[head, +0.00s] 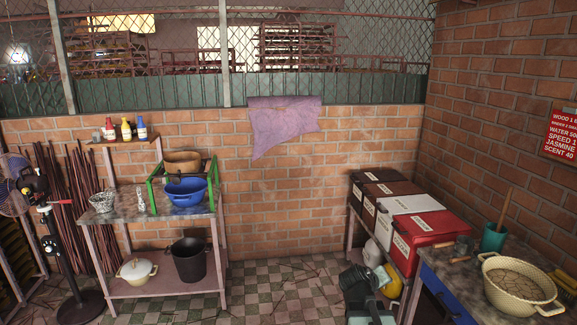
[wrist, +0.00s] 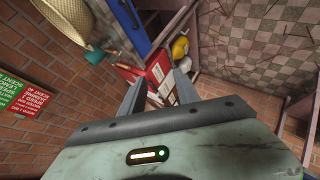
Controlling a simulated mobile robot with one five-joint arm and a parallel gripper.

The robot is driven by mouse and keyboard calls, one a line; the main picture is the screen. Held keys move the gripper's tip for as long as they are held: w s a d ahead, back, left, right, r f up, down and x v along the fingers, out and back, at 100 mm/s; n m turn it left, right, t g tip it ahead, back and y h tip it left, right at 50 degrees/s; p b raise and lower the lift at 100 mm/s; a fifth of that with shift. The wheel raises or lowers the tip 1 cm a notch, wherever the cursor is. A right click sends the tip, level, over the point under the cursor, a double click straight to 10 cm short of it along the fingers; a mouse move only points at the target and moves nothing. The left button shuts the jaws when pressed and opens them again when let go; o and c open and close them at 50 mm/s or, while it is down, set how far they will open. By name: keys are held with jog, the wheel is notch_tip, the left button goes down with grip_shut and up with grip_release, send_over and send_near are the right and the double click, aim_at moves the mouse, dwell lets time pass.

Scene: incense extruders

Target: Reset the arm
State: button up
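My gripper (wrist: 158,86) shows in the wrist view with its two dark fingers apart and nothing held between them. Its pale green body fills the lower part of that view. The wrist view is turned, and beyond the fingers are the red bin (wrist: 157,72) and part of the brick wall. In the head view, part of my arm shows at the bottom, in front of the bin stand and left of the right-hand table. The fingertips cannot be made out clearly there.
The red bin (head: 430,238) stands beside white and dark bins. A cream basin (head: 518,283) and a teal cup (head: 494,237) are on the right-hand table. A blue bowl (head: 186,191) sits on the left table. The checkered floor (head: 290,290) between is mostly open.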

jog(key=s+a+f+g+y, duration=0.3)
jog(key=s+a, duration=0.3)
jog(key=a, duration=0.4)
jog(key=s+a+f+m+g+y, duration=0.1)
jog(key=s+a+f+g+y, duration=0.3)
jog(key=a, duration=0.5)
jog(key=s+f, duration=0.2)
jog(key=s, duration=0.1)
jog(key=shift+s+a+m+y, duration=0.3)
jog(key=shift+a+y, duration=0.1)
